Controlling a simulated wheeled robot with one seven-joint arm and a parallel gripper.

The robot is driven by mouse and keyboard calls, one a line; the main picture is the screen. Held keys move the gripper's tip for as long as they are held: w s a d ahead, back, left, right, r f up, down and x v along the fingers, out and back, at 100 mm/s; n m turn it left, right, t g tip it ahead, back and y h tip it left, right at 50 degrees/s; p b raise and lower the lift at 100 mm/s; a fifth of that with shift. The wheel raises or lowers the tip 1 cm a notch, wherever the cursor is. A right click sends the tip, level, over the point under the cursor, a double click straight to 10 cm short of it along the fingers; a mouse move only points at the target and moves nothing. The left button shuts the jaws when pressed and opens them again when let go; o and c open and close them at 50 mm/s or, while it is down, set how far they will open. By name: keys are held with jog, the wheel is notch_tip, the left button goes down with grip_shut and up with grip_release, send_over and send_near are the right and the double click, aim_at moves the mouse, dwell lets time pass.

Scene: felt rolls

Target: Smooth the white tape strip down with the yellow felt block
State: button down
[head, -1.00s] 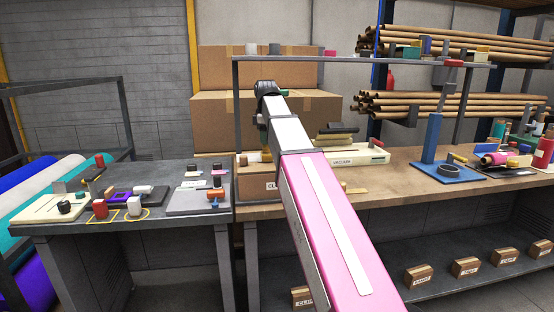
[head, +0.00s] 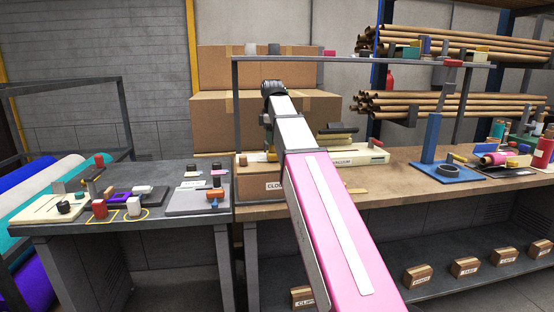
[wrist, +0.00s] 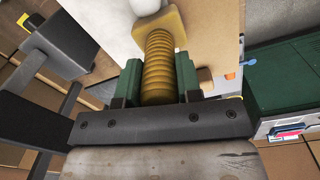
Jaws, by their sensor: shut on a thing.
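My gripper (wrist: 158,82) is shut on the ribbed yellow handle (wrist: 158,62) of the yellow felt block (wrist: 174,24) in the wrist view, with a dark green finger on each side. I cannot clearly make out the white tape strip in either view. In the head view my own arm covers most of the gripper's work area on the brown bench.
A cream board (head: 368,156) lies on the brown bench (head: 400,180), right of my arm. A dark frame (head: 350,60) spans above the bench. A blue stand (head: 430,145) is farther right. Large cardboard boxes (head: 225,115) stand behind. A grey table (head: 165,215) with small items is at left.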

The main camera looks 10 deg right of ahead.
jog(key=shift+a+f, duration=0.1)
dwell(0.5)
jog(key=shift+w+a, duration=0.2)
jog(key=shift+a, duration=1)
jog(key=shift+a, duration=0.1)
jog(key=shift+w+a, duration=0.15)
jog(key=shift+a, duration=0.55)
jog(key=shift+d+f, duration=0.1)
jog(key=shift+d, duration=0.1)
jog(key=shift+a, duration=0.45)
